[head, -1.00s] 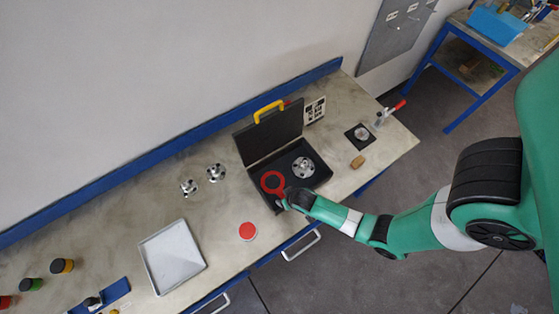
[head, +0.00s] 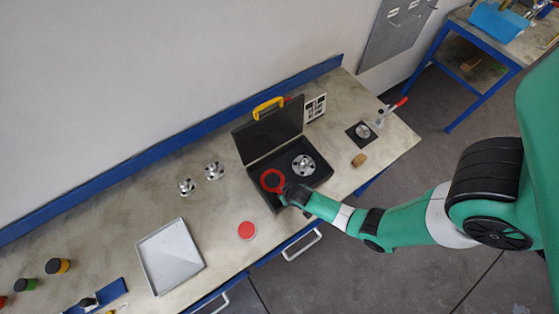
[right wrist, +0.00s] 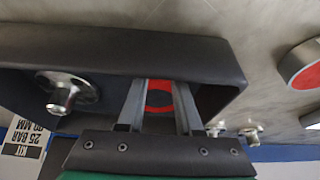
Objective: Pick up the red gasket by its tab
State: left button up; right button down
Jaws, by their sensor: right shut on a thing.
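The red gasket (head: 272,181) is a flat ring at the left side of the open black case (head: 292,192). Part of the ring also shows between the fingers in the right wrist view (right wrist: 159,97). My right gripper (head: 283,194) reaches in from the right at the case's front edge. A metal flange (head: 303,166) lies in the right part of the case and also shows in the right wrist view (right wrist: 62,90). My left gripper is not in view.
Two metal fittings (head: 214,171) stand left of the case. A grey tray (head: 170,256) and a red disc (head: 247,231) lie in front of it.

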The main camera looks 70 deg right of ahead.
notch_tip(320, 180, up, 10)
jog(key=p, duration=0.7)
